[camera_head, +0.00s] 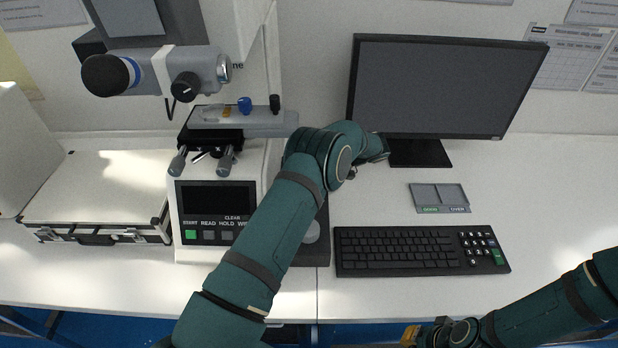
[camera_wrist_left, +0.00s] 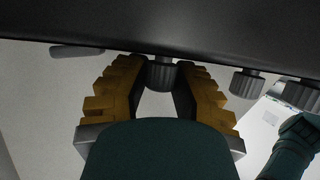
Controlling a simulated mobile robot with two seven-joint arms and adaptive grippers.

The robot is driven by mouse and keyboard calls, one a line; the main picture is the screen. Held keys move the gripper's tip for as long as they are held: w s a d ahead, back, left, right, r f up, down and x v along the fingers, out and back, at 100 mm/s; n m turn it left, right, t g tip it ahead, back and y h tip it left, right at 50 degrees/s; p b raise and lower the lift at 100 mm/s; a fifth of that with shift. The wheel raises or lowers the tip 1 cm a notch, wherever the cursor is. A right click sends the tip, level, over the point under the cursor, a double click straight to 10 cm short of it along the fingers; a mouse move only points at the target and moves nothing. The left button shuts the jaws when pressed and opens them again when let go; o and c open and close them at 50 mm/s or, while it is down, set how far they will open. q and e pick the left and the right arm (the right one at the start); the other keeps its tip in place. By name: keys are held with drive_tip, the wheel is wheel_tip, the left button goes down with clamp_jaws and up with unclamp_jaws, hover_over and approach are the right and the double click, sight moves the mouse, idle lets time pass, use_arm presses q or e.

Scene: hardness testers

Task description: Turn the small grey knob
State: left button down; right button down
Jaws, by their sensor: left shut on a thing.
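In the left wrist view a small grey ribbed knob (camera_wrist_left: 163,76) hangs from the underside of a dark housing (camera_wrist_left: 160,30). My left gripper (camera_wrist_left: 164,88) has its yellow stepped fingers on both sides of this knob and is shut on it. In the head view my left arm reaches across the hardness tester (camera_head: 217,215), and its gripper and the held knob are hidden. My right gripper (camera_head: 412,336) shows only as a bit of yellow finger at the bottom edge, away from the tester. Whether it is open or shut cannot be seen.
Another ribbed knob (camera_wrist_left: 246,84) sits right of the held one, with a larger one (camera_wrist_left: 302,95) at the edge. A monitor (camera_head: 440,85), a keyboard (camera_head: 420,251) and a small grey tray (camera_head: 439,187) stand right of my left arm. A case (camera_head: 95,190) lies left.

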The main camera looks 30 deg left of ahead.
use_arm(q)
drive_tip(key=shift+f+n+g+h+b, duration=0.15)
drive_tip(key=shift+n+g+h+b, duration=0.35)
drive_tip(key=shift+n+g+b, duration=0.3)
drive_tip(key=c, duration=0.7)
unclamp_jaws()
drive_tip(key=shift+c, duration=0.2)
wheel_tip(320, 180, up, 10)
drive_tip(key=shift+r, duration=0.1)
drive_tip(key=shift+s, duration=0.1)
